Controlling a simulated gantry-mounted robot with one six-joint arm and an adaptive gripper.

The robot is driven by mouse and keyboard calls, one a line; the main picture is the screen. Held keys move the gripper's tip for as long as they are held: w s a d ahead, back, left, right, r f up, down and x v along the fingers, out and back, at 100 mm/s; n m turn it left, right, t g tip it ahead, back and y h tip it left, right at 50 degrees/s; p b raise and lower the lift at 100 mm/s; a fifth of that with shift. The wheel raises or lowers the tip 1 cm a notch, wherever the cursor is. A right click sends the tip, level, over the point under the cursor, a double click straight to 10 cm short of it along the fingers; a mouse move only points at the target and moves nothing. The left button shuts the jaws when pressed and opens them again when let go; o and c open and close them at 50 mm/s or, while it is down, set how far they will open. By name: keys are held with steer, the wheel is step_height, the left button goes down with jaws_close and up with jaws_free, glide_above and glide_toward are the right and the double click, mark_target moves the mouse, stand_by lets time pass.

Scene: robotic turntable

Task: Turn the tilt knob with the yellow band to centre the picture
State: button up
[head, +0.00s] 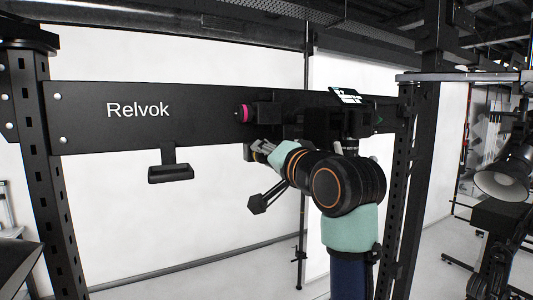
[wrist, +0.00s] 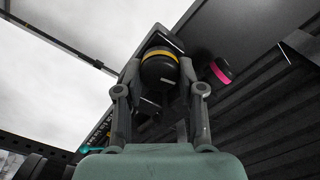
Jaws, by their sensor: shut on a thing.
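The tilt knob with the yellow band (wrist: 159,70) is black and round, in the upper middle of the wrist view. My gripper (wrist: 160,82) has one finger on each side of it and is shut on it. In the head view my gripper (head: 264,150) reaches up and left to the black panel, and the knob is mostly hidden there by the fingers. A knob with a pink band (head: 243,113) sits above my gripper on the panel; it also shows to the right of my gripper in the wrist view (wrist: 218,71). The picture on the screen (head: 346,95) is too small to read.
The black panel (head: 80,115) marked "Relvok" spans between two uprights. A black handle (head: 171,173) hangs below it on the left. A black lever (head: 258,203) juts out below my gripper. A lamp (head: 505,178) stands at the far right. White backdrop fills the space behind.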

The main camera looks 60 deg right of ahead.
steer(key=shift+m, duration=0.9)
steer(key=o, duration=1.1)
steer(key=shift+o, duration=0.2)
steer(key=shift+s, duration=0.15)
steer(key=v, duration=1.2)
